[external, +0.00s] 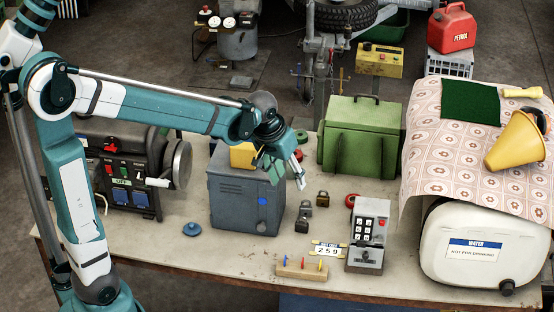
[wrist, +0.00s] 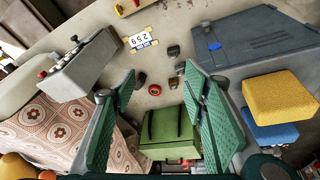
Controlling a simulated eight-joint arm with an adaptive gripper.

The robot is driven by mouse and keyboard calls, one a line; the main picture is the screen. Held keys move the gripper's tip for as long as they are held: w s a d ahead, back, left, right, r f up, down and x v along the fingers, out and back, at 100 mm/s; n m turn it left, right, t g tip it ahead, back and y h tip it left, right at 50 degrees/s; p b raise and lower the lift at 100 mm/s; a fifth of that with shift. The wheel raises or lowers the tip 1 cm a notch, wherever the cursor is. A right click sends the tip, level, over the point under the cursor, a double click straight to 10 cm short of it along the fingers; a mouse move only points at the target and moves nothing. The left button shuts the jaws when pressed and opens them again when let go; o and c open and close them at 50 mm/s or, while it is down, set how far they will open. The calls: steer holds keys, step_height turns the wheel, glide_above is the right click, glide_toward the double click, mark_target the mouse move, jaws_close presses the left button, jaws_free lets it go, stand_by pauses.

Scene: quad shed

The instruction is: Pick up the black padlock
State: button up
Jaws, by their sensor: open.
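Three small padlocks stand in a loose row on the bench right of the grey metal box. The front one looks black (external: 301,225); it also shows in the wrist view (wrist: 174,50). Behind it are a dark greyish padlock (external: 307,208) and a brownish padlock (external: 322,199). In the wrist view these are a middle padlock (wrist: 180,68) and one nearest the green box (wrist: 173,83). My gripper (external: 284,170) is open and empty, above the bench beside the grey box's top, higher than the padlocks. Its green pads (wrist: 160,88) are wide apart in the wrist view.
The grey box (external: 240,195) bears a yellow block. A green box (external: 360,135) stands behind the padlocks. A number plate (external: 328,249) and a pegged wooden block (external: 300,270) lie in front.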

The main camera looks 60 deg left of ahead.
steer(key=w+a+f+n+g, duration=0.1)
steer(key=w+a+f+n, duration=0.15)
steer(key=w+f, duration=0.6)
steer(key=g+b, duration=0.2)
glide_above(302, 216)
steer(key=shift+n, duration=0.45)
step_height(302, 216, down, 11)
steer(key=shift+f, duration=0.2)
steer(key=shift+a+f+g, duration=0.2)
steer(key=shift+f+g, duration=0.1)
steer(key=shift+f, duration=0.25)
steer(key=shift+f, duration=1.25)
steer(key=shift+f, duration=0.1)
steer(key=shift+f+b, duration=0.3)
steer(key=shift+f, duration=2.25)
steer(key=c, duration=1)
